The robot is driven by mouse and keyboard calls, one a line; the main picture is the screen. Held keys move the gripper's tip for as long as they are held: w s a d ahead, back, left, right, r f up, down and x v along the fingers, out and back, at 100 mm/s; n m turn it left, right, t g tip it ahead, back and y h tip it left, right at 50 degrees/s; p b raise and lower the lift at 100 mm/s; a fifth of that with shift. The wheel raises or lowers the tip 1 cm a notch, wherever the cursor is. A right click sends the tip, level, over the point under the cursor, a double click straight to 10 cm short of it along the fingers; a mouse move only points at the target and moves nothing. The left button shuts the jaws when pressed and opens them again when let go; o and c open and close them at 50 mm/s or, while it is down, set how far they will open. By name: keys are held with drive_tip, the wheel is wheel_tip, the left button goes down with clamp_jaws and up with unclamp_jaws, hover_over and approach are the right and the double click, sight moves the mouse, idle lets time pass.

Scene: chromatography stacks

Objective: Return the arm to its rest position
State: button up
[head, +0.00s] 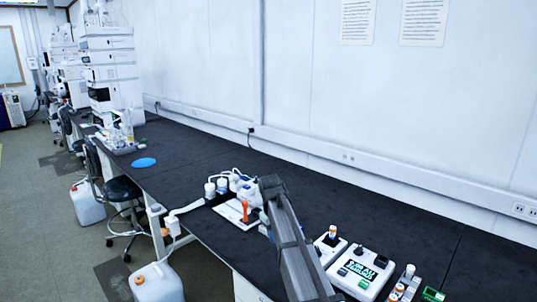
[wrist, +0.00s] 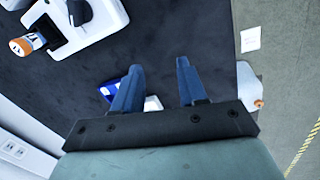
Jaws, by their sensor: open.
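My gripper (wrist: 158,82) shows in the wrist view with its two blue fingers apart and nothing between them. It hangs above the black bench top (wrist: 170,30), near the bench's edge. In the head view my dark grey arm rises from the bottom over the bench (head: 400,215) and hides part of it. I cannot make out the fingers there. A blue and white object (wrist: 108,90) lies beside and partly behind the left finger in the wrist view.
A white instrument (head: 361,270) with a display and vials stand right of my arm. An orange-labelled vial (wrist: 24,46) shows in the wrist view. White bottles (head: 222,186) and an orange item (head: 245,210) stand left of the arm. The bench's far middle is clear. Jugs (head: 157,283) stand on the floor.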

drive_tip(key=s+a+f+n+t+h, duration=0.1)
drive_tip(key=s+a+f+n, duration=0.25)
drive_tip(key=a, duration=0.55)
drive_tip(key=s+a+f+n+t, duration=0.1)
drive_tip(key=s+a+f+n, duration=0.25)
drive_tip(key=a, duration=0.45)
drive_tip(key=s+a+f+n, duration=0.2)
drive_tip(key=s+f, duration=0.2)
drive_tip(key=f, duration=0.3)
drive_tip(key=s+d+f+m+g, duration=0.35)
drive_tip(key=s+d+f, duration=0.55)
drive_tip(key=d+f, duration=0.3)
drive_tip(key=s+d+f+m+g, duration=0.2)
drive_tip(key=s+d+f+m, duration=0.2)
drive_tip(key=s+d+f, duration=0.75)
drive_tip(key=s+d+f+m+g+y, duration=0.1)
drive_tip(key=s+d+f+m, duration=0.1)
drive_tip(key=s, duration=0.6)
drive_tip(key=s+d+f+m+g, duration=0.2)
drive_tip(key=s+f, duration=0.3)
drive_tip(key=s, duration=0.4)
drive_tip(key=s+d+f+m+g+y, duration=0.1)
drive_tip(key=s+d+f+m, duration=0.3)
drive_tip(key=s, duration=0.4)
drive_tip(key=shift+s+d+y, duration=0.2)
drive_tip(key=shift+d+y, duration=0.05)
drive_tip(key=shift+y, duration=0.05)
